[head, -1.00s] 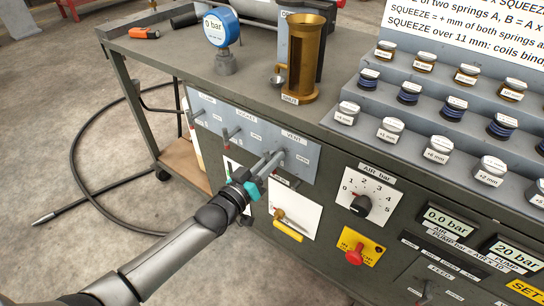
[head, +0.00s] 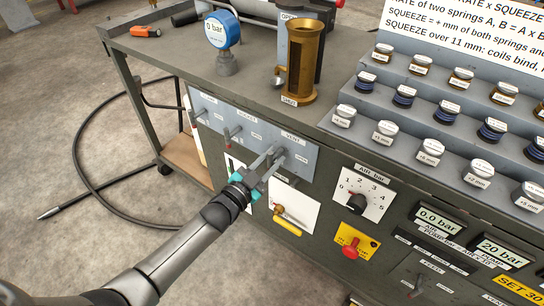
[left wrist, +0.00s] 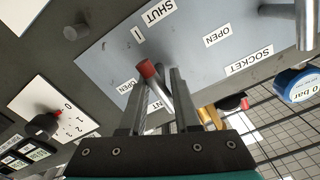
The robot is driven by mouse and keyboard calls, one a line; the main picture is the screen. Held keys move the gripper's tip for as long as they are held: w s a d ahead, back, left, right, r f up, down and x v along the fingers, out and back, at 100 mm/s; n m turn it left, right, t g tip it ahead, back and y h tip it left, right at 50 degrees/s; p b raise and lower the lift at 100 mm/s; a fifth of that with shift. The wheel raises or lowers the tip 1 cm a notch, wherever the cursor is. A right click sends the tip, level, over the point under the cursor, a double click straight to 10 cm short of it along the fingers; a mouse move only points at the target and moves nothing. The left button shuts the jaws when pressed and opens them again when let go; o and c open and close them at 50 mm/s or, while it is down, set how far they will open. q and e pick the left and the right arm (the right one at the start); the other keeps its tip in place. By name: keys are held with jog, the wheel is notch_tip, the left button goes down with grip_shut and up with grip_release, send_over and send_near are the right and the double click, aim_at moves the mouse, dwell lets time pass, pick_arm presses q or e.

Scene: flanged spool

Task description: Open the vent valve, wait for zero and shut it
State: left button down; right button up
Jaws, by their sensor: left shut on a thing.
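The vent valve lever has a red tip (left wrist: 147,69) and shows between the fingers of my left gripper (left wrist: 160,105) in the left wrist view. In the head view the left gripper (head: 267,160) is at the VENT part of the grey valve panel (head: 240,118), shut on the lever, and its fingers hide most of it. The lever looks slanted in the wrist view; I cannot tell its exact setting. The round blue gauge (head: 217,32) on the bench top reads 0 bar. It also shows in the left wrist view (left wrist: 296,87). My right gripper is not in view.
Two more levers sit left of VENT on the panel. Below are a yellow-handled valve (head: 287,227), the AIR bar knob (head: 356,202) and a red knob (head: 350,251). A brass cylinder (head: 303,60) stands on top. A black hose (head: 78,165) lies on the floor.

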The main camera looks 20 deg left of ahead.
pick_arm(q)
jog(key=shift+m, duration=0.7)
jog(key=c, duration=0.8)
grip_release()
